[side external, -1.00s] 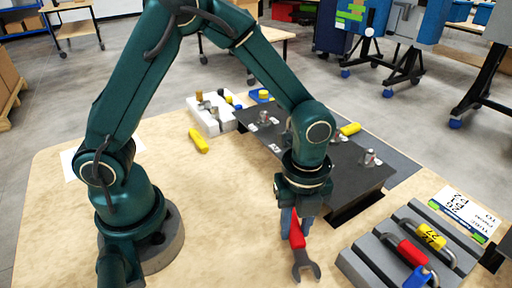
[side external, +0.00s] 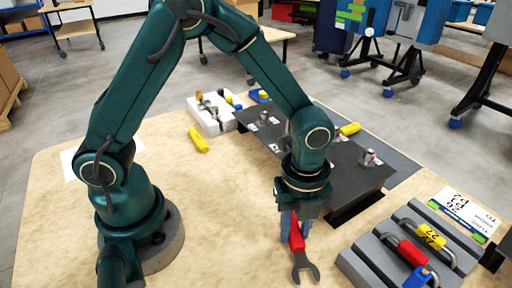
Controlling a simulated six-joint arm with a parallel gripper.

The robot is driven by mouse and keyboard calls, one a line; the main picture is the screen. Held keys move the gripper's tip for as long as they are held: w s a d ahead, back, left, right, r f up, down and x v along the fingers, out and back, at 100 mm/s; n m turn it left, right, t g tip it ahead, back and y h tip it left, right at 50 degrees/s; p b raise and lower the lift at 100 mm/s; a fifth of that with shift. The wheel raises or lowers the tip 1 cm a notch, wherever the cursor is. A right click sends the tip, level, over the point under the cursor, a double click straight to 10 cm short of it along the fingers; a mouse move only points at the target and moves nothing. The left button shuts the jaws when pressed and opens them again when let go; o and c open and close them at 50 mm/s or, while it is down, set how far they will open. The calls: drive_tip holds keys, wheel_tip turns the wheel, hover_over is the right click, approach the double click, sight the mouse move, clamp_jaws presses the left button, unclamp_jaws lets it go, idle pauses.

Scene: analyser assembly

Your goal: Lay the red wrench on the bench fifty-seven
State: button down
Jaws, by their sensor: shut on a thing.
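The red wrench (side external: 297,236) has a red handle and a dark grey open-ended head (side external: 305,268). My gripper (side external: 292,222) is shut on the red handle, and the head points down toward the front of the picture. Whether the wrench touches the bench or hangs just above it, I cannot tell. The bench (side external: 230,240) is a light wooden top. I see no label on it that reads fifty-seven.
A grey holder (side external: 362,265) with red, yellow and blue handled tools stands at the right, beside a white label card (side external: 465,207). A dark raised plate (side external: 330,165) with small metal fittings lies behind my gripper. A yellow piece (side external: 198,140) lies at the back left. The bench's middle is clear.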

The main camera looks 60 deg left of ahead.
drive_tip(key=c, duration=0.5)
unclamp_jaws()
drive_tip(key=shift+c, duration=0.2)
drive_tip(key=shift+r, duration=2.55)
